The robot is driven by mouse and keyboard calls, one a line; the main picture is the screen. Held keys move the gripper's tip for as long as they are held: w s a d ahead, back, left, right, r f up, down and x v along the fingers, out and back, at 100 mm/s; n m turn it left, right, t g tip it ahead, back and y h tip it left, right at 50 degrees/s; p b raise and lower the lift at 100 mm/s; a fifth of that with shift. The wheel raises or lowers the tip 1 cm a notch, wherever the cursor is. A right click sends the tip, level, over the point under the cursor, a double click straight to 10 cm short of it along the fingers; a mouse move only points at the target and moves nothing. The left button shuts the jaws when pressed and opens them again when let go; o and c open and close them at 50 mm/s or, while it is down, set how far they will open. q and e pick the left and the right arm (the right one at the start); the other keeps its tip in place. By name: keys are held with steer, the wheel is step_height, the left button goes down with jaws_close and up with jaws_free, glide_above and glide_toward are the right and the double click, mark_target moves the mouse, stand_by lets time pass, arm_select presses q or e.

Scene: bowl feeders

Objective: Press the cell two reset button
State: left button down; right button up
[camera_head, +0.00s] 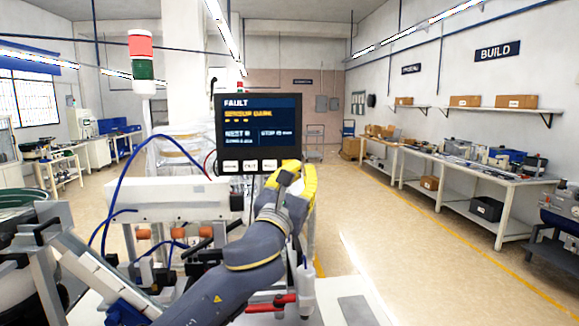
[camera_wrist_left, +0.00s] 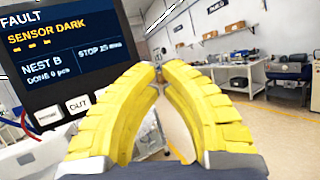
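A dark control panel (camera_head: 258,128) stands in front of me, its screen reading FAULT and SENSOR DARK. The same panel (camera_wrist_left: 62,55) fills the left of the left wrist view, with NEST B and STOP readable. I cannot read any label as cell two reset. My left gripper (camera_head: 298,172), with yellow fingers, is at the panel's lower right corner. Its fingertips (camera_wrist_left: 158,70) come together, with nothing seen between them. My right gripper is not in view.
A red, white and green signal tower (camera_head: 141,58) stands left of the panel. Blue hoses (camera_head: 125,170) loop over the machine below it. A long workbench (camera_head: 465,172) with boxes lines the right wall. The floor (camera_head: 400,235) right of the panel is open.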

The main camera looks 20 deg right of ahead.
arm_select(q)
steer(key=shift+w, duration=0.1)
steer(key=w+d, duration=0.1)
steer(key=w, duration=0.7)
steer(key=shift+w+d, duration=0.15)
steer(key=shift+w, duration=0.1)
steer(key=shift+w, duration=0.2)
stand_by(1.6)
steer(key=shift+w, duration=0.25)
steer(key=shift+w+d, duration=0.15)
steer(key=shift+w, duration=0.35)
stand_by(0.9)
steer(key=shift+s, duration=0.9)
steer(key=shift+s, duration=0.15)
steer(key=shift+s+a, duration=0.2)
steer(key=shift+s, duration=0.6)
steer(key=shift+s+a, duration=0.15)
steer(key=shift+s, duration=0.6)
steer(key=shift+s+a, duration=0.2)
steer(key=shift+s, duration=0.6)
